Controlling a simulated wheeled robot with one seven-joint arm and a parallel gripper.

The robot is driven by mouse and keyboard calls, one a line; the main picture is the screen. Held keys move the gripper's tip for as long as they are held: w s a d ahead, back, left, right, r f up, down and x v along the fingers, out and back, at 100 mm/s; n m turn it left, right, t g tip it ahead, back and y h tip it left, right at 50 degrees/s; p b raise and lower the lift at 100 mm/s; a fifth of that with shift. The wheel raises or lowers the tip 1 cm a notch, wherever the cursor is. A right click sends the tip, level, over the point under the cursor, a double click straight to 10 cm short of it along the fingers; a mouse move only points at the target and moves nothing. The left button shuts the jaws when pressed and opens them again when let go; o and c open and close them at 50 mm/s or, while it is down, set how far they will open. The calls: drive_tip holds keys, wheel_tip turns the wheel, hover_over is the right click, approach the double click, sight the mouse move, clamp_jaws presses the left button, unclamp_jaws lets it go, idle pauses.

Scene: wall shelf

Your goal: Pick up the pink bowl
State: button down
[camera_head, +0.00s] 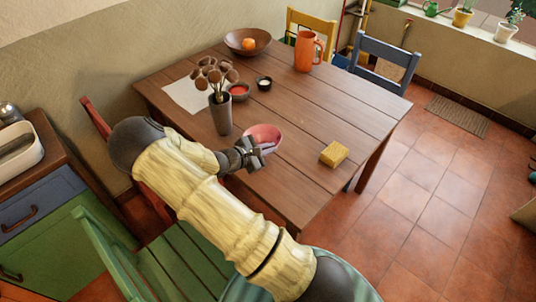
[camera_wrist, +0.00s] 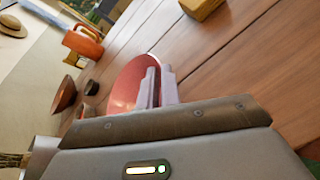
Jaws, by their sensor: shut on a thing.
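The pink bowl (camera_head: 266,136) is at the near side of the wooden table, in front of my gripper (camera_head: 250,153) in the head view. In the wrist view the bowl (camera_wrist: 132,82) lies beyond and beside the fingers. My gripper (camera_wrist: 157,86) is shut on the bowl's near rim. Part of the rim is hidden behind the fingers. I cannot tell whether the bowl touches the tabletop.
A dark vase (camera_head: 221,114) with brown stems stands left of the bowl. A yellow sponge (camera_head: 334,154) lies to its right. An orange pitcher (camera_head: 304,52), a small red bowl (camera_head: 239,91) and a brown bowl (camera_head: 240,47) stand farther back. The table's middle is clear.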

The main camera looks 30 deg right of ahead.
wheel_tip(320, 180, up, 6)
drive_tip(key=shift+r, duration=0.1)
idle(0.5)
drive_tip(key=shift+s, duration=0.1)
